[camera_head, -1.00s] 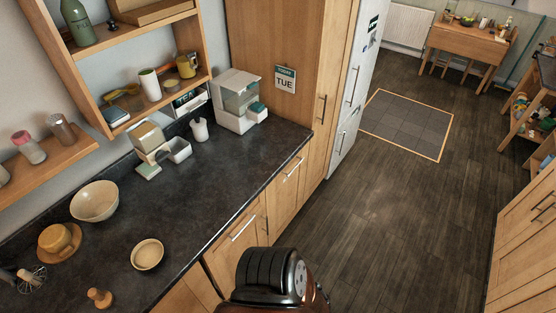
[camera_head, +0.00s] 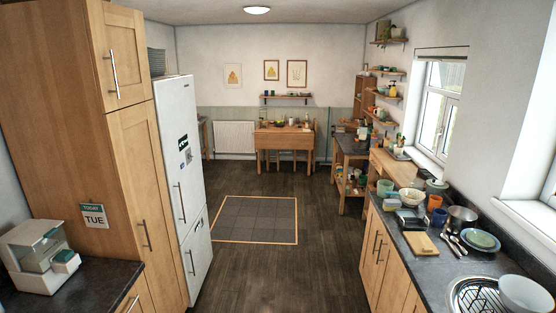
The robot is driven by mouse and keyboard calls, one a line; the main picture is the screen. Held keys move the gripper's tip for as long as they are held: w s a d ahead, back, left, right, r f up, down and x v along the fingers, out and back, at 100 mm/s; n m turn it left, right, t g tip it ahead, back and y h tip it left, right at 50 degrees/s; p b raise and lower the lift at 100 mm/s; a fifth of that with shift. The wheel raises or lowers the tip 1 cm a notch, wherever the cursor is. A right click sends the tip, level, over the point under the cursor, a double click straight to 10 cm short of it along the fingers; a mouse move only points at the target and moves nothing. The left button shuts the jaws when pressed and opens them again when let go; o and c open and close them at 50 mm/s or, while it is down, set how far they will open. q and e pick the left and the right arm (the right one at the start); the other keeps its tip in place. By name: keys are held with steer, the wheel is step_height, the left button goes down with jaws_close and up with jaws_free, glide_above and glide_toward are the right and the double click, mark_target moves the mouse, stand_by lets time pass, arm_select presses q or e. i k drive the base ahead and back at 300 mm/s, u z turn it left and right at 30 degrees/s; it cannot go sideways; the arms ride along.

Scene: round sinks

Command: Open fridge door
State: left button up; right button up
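The white fridge (camera_head: 181,150) stands on the left, just past a tall wooden cabinet. Its upper door carries dark magnets or notes and a long vertical handle (camera_head: 181,203). A lower door has its own handle (camera_head: 192,262). Both doors look shut. Neither of my grippers shows in the head view, so their state is hidden.
The tall wooden cabinet (camera_head: 150,190) stands on the near side of the fridge. A dark counter (camera_head: 85,286) with a white appliance (camera_head: 40,255) is at lower left. The right counter (camera_head: 425,262) holds dishes. The wooden floor between is clear, with a grey mat (camera_head: 255,219).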

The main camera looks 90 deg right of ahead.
mark_target(174, 97)
steer(key=z, duration=0.3)
steer(key=k, duration=0.55)
steer(key=z, duration=1.6)
steer(key=i, duration=0.85)
steer(key=z, duration=0.8)
steer(key=i, duration=0.95)
steer(key=u, duration=0.2)
